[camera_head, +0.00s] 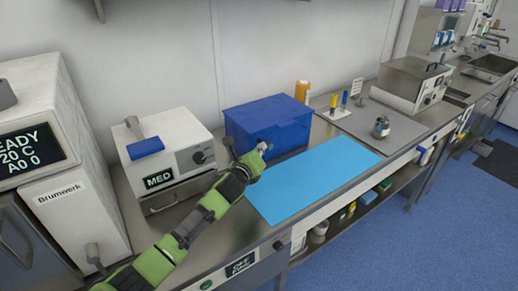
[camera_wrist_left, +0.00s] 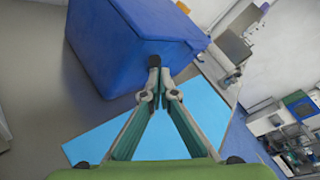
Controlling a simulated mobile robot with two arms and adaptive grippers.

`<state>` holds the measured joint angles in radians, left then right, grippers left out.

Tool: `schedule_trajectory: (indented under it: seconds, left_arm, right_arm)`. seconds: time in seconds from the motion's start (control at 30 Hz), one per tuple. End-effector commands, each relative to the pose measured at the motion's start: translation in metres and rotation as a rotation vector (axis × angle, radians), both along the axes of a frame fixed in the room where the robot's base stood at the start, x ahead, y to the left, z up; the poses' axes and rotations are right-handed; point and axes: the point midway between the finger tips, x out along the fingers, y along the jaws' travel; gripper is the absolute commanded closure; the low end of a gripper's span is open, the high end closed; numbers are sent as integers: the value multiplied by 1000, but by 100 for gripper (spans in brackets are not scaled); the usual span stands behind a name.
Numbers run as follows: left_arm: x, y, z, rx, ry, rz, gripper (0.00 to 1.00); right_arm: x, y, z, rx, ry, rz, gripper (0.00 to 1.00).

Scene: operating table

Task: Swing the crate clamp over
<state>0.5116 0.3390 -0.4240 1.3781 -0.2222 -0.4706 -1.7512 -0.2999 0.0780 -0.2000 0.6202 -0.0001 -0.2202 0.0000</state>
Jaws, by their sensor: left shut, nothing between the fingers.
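The blue crate (camera_head: 268,122) stands on the steel counter against the wall, its lid down. It also fills the upper left of the left wrist view (camera_wrist_left: 125,50). My left gripper (camera_head: 263,146) is at the front of the crate, and its fingertips (camera_wrist_left: 158,72) are shut with nothing between them. In the left wrist view the tips overlap a dark part at the crate's front corner, perhaps the clamp; I cannot tell whether they touch it. The gripper hides part of the crate's front. My right gripper is not in view.
A light blue mat (camera_head: 315,180) lies in front of the crate. A white device marked MED (camera_head: 170,152) stands to the left. An orange bottle (camera_head: 302,91) is behind the crate at right. A grey tray (camera_head: 400,130) with small items lies further right.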

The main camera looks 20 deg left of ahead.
Motion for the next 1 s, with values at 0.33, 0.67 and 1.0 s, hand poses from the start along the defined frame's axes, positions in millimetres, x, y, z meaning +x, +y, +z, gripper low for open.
schedule_trajectory:
  seconds: [0.33, 0.67, 1.0]
  left_arm:
    - [11, -7, 22, 3, -5, 0, 100]
    - [23, -16, 31, 1, -5, 0, 100]
    - [30, -22, 33, -1, -4, 0, 100]
  right_arm:
    - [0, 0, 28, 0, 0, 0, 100]
    - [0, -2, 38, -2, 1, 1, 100]
    - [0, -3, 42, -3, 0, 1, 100]
